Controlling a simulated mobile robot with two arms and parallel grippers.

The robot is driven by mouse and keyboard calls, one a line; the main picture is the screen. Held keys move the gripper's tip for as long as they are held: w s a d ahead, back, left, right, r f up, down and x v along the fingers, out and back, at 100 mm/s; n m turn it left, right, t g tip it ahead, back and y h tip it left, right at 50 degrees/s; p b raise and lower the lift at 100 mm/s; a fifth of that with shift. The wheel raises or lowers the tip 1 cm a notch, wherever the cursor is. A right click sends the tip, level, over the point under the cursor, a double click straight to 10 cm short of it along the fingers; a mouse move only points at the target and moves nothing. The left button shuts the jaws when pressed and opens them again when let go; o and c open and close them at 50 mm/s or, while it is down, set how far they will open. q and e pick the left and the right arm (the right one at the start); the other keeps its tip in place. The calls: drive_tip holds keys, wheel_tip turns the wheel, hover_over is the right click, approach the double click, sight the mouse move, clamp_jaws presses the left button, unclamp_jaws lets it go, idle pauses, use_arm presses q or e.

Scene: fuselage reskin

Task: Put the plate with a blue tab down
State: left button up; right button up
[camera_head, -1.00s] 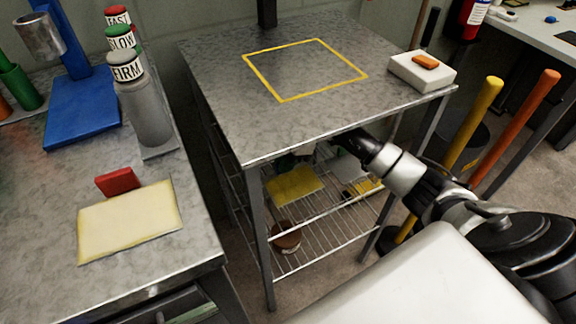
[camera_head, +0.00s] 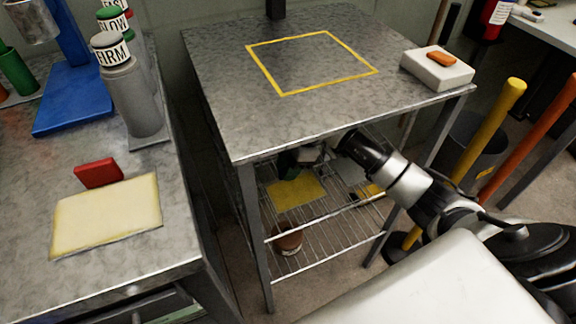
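No blue tab shows in this view. A pale cream plate (camera_head: 107,214) with a red tab (camera_head: 99,172) lies on the left bench. My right arm reaches in under the middle table's top, and its gripper (camera_head: 308,157) is partly hidden in shadow below the front edge. I cannot tell whether it is open or shut, or whether it holds anything. Below it, a yellow sheet or plate (camera_head: 296,192) lies on the wire shelf. My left gripper is out of view.
The middle table's top (camera_head: 235,110) has an empty yellow-outlined square (camera_head: 313,63) and a white block (camera_head: 437,70) with an orange piece. A brown pot (camera_head: 287,240) sits low under the table. Yellow (camera_head: 488,130) and orange (camera_head: 535,130) poles stand right.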

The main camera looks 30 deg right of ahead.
drive_tip(key=shift+o, duration=0.6)
